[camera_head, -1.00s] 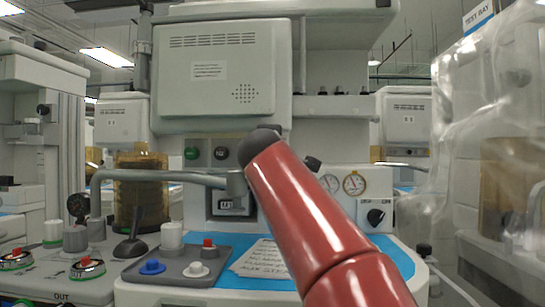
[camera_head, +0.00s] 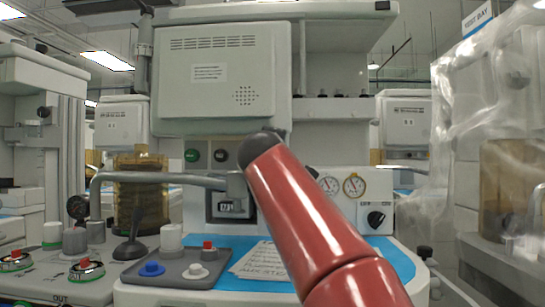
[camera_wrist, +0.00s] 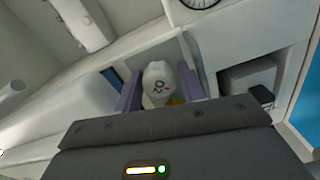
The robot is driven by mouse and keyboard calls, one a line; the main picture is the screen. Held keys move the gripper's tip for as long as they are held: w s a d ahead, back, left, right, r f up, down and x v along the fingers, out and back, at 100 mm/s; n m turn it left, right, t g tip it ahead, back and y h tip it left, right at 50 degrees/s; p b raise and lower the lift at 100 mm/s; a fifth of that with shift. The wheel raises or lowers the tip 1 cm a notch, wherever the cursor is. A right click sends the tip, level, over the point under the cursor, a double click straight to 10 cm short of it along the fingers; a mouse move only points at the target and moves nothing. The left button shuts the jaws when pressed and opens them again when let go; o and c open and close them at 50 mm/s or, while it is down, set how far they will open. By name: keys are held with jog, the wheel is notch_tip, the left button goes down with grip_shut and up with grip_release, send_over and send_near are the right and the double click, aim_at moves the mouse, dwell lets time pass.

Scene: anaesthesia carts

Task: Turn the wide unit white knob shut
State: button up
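In the wrist view a white knob (camera_wrist: 158,82) with a dark mark on its rounded top stands between the two purple fingers of my gripper (camera_wrist: 160,92). One finger lies close along each side of it. I cannot tell whether both fingers press on it. A bit of yellow shows low beside the knob, near the right finger. In the head view my red arm covers the middle of the cart front, and my gripper and this knob are hidden behind it.
A grey pipe (camera_head: 160,178) runs across at left. Clear plastic sheeting (camera_head: 450,150) hangs at right.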

jog(key=s+b, duration=0.2)
jog(key=s, duration=0.5)
jog(key=shift+s+a+b, duration=0.15)
jog(key=shift+s+b, duration=0.2)
jog(key=shift+s, duration=0.05)
jog(key=w+n+p, duration=0.2)
jog(key=n+p, duration=0.2)
jog(key=n, duration=0.2)
jog(key=w+n+p, duration=0.3)
jog(key=n+p, duration=0.2)
jog(key=n, duration=0.1)
jog(key=w+n+p, duration=0.3)
jog(key=n+p, duration=0.2)
jog(key=n, duration=0.1)
jog(key=shift+r, duration=0.15)
